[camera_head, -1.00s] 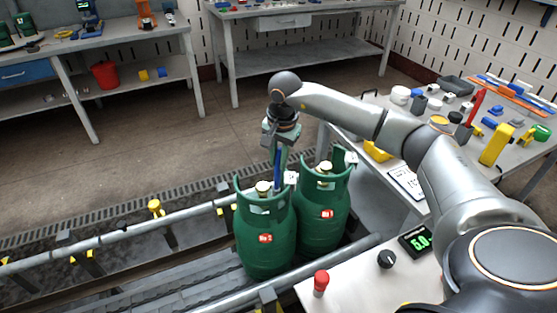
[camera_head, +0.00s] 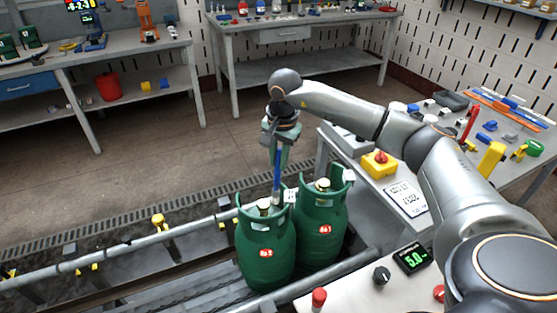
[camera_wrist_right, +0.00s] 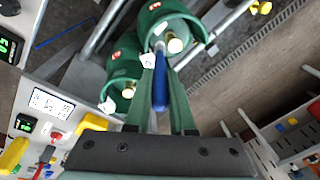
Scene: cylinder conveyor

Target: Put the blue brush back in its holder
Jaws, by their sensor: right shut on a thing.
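My right gripper (camera_head: 279,155) is shut on the blue brush (camera_head: 277,175) and holds it upright, pointing down over the green cylinders. The brush's lower end is by the collar and valve of the left green cylinder (camera_head: 264,255); I cannot tell whether it touches. The right green cylinder (camera_head: 322,230) stands close beside it. In the right wrist view the blue brush (camera_wrist_right: 160,90) shows between the green fingers of the gripper (camera_wrist_right: 160,75). I cannot pick out the brush's holder with certainty. My left gripper is not in view.
Both cylinders stand on the conveyor, beside a guide rail (camera_head: 120,249). The right-hand table (camera_head: 455,185) carries a yellow box with a red button (camera_head: 379,163), a printed sheet (camera_head: 405,197), an orange tray (camera_head: 515,109) and several small items. A scale display (camera_head: 412,257) is in front.

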